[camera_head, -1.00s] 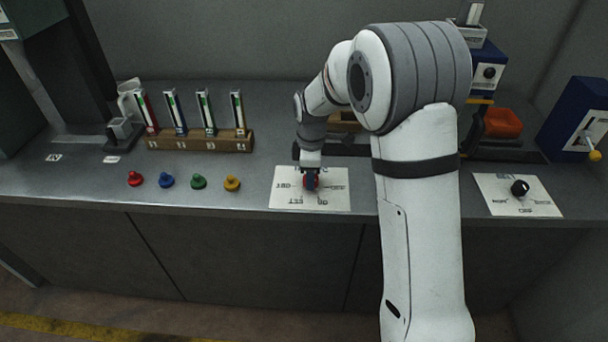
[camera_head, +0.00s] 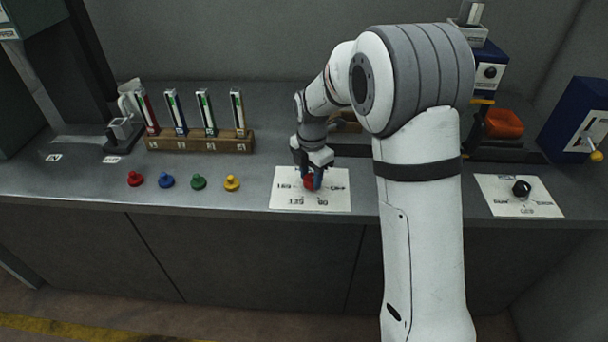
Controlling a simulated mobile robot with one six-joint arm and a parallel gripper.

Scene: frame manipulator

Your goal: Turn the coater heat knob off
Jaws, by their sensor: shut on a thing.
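The coater heat knob (camera_head: 309,183) appears as a small red piece on a white dial plate (camera_head: 284,202) at the middle of the bench. The plate has printed marks, one of which seems to read OFF on its right side; the rest are hard to read. My gripper (camera_head: 313,178) reaches down from behind and is shut on the knob. Its fingers, partly blue, cover most of it, so where the pointer stands cannot be told.
Red, blue, green and yellow pegs (camera_head: 199,182) stand left of the plate. A wooden rack (camera_head: 200,144) holds several upright strips behind them. A second plate with a black knob (camera_head: 521,188) lies to the right, beyond my arm. The bench front edge is close below.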

